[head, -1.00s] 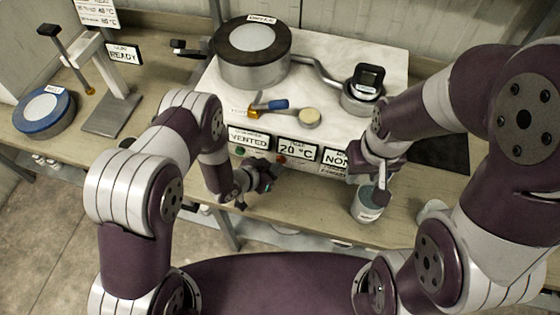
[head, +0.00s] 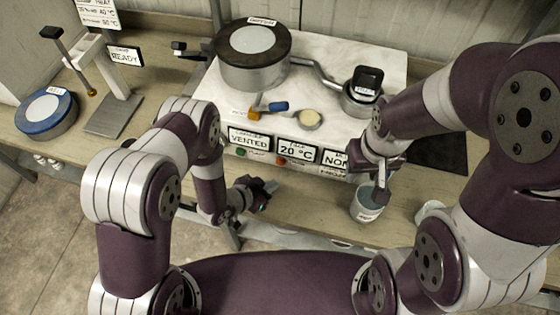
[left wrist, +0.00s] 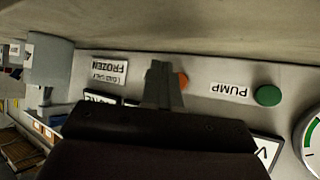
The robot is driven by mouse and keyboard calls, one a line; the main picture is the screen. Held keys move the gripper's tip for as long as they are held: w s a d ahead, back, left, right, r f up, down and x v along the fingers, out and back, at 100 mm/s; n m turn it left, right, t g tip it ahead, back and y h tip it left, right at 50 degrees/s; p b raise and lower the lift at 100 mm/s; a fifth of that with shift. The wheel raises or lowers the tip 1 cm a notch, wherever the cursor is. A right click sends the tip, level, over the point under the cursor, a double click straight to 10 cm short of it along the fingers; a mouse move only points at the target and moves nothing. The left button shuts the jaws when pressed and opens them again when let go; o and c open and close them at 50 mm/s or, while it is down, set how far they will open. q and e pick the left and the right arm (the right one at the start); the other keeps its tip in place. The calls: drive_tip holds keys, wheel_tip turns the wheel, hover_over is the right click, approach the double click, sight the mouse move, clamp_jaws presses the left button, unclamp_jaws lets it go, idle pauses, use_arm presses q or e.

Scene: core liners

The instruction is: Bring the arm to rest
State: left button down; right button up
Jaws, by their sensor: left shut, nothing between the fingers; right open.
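My left gripper (head: 266,190) is shut and empty in the head view. It hangs in front of the bench's front edge, below the white machine's front panel. In the left wrist view its closed fingers (left wrist: 163,85) point at the panel, in front of the labels, and touch nothing that I can see. My right gripper (head: 379,195) is open and points down at a pale cup (head: 366,207) on the bench front. Its fingers overlap the cup's rim in the picture; I cannot tell whether they touch it.
The white machine (head: 330,60) carries a dark-lidded drum (head: 252,72), a blue-handled valve (head: 278,106) and a gauge unit (head: 366,84). The left wrist view shows a green pump button (left wrist: 268,95). A blue-rimmed disc (head: 46,112) and press stand (head: 113,115) are at left.

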use_arm(q)
drive_tip(key=shift+s+a, duration=0.2)
drive_tip(key=shift+s, duration=0.35)
drive_tip(key=shift+n+y, duration=0.4)
drive_tip(key=shift+y, duration=0.5)
drive_tip(key=w, duration=0.1)
drive_tip(key=w+a+r, duration=0.2)
drive_tip(key=w, duration=0.1)
drive_tip(key=shift+a+r+b, duration=0.1)
drive_tip(key=shift+a+b, duration=0.1)
drive_tip(key=shift+b, duration=0.1)
drive_tip(key=w+a+r+n+g+y+b, duration=0.15)
drive_tip(key=a+r+n+y, duration=0.3)
drive_tip(key=a+r, duration=0.5)
drive_tip(key=s+a+r+n+g+y, duration=0.1)
drive_tip(key=s+a+r+n+g, duration=0.1)
drive_tip(key=s+r, duration=0.2)
drive_tip(key=s+a+r+n+g+y+b, duration=0.1)
drive_tip(key=s+a+r+n+g, duration=0.1)
drive_tip(key=s+r, duration=0.3)
drive_tip(key=s+a, duration=0.1)
drive_tip(key=s, duration=0.3)
drive_tip(key=shift+s+r, duration=0.2)
drive_tip(key=shift+s, duration=0.2)
